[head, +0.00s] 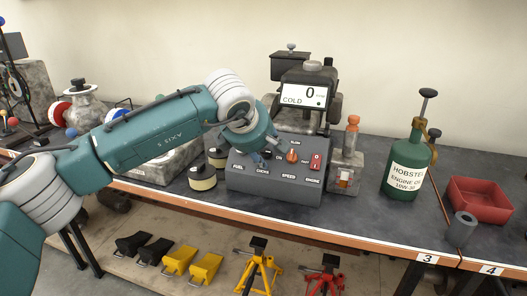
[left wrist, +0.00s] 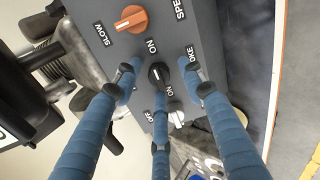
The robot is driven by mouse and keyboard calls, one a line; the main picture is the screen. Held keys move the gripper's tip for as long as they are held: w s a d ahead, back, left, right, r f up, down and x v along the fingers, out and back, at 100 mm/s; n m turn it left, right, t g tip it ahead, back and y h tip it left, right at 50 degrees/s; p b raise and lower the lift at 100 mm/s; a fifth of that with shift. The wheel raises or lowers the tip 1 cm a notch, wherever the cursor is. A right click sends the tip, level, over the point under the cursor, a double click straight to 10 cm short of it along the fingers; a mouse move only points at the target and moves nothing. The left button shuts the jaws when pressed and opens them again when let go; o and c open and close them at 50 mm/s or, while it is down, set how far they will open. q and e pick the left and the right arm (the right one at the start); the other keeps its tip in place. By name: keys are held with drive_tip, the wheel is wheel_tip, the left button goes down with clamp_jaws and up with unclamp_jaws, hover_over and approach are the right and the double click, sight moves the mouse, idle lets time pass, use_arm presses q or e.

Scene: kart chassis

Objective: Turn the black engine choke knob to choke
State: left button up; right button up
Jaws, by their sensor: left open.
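The black choke knob (left wrist: 159,73) sits on the grey control box (left wrist: 205,25), with "ON" printed beside it and a partly hidden "CHOKE" label to its right. In the head view the knob is mostly hidden by my left gripper (head: 264,158), which reaches down to the box (head: 275,186). In the left wrist view my left gripper (left wrist: 160,78) is open, with its blue fingers spread on either side of the knob and a third finger just below it. I cannot tell whether any finger touches the knob. My right gripper is not in view.
An orange speed knob (head: 292,156) and a red engine switch (head: 315,161) are on the same box. A white knob (left wrist: 177,118) is close to my fingers. A display (head: 304,95) reads 0 and COLD. A green oil can (head: 408,165) and red tray (head: 480,200) stand right.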

use_arm(q)
drive_tip(key=v, duration=1.1)
drive_tip(key=shift+s+r, duration=0.2)
drive_tip(key=shift+r, duration=0.15)
drive_tip(key=shift+a+f, duration=0.1)
